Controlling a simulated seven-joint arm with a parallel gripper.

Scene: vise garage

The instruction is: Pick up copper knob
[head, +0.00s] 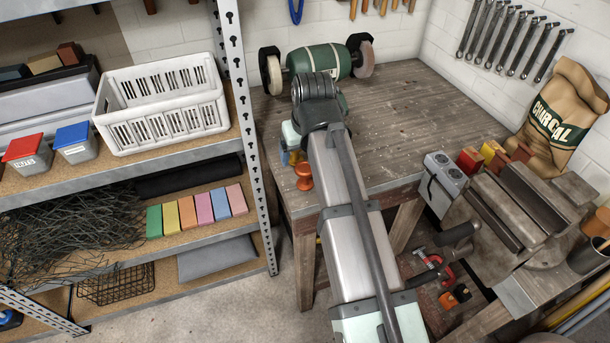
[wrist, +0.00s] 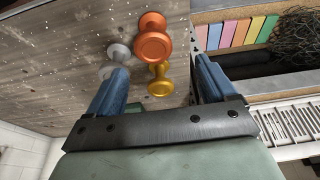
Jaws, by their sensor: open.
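The copper knob (head: 304,177) stands on the wooden workbench near its front-left corner in the head view. In the wrist view the copper knob (wrist: 152,40) shows at the upper middle, beyond my fingertips. A gold knob (wrist: 160,82) is closer to my gripper, in the gap between the fingers as seen there. A silver knob (wrist: 118,52) is left of the copper one, partly hidden by the left finger. My gripper (wrist: 162,66) is open, with blue fingers apart and nothing gripped. In the head view my arm hides most of the gripper; a blue finger shows beside the copper knob.
A metal shelf (head: 252,150) with a white crate (head: 165,135) and coloured blocks (head: 188,211) stands left of the workbench (head: 410,130). A green grinder (head: 318,60) is at the back. A vise (head: 510,215) and charcoal bag (head: 562,115) are right. The bench's middle is clear.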

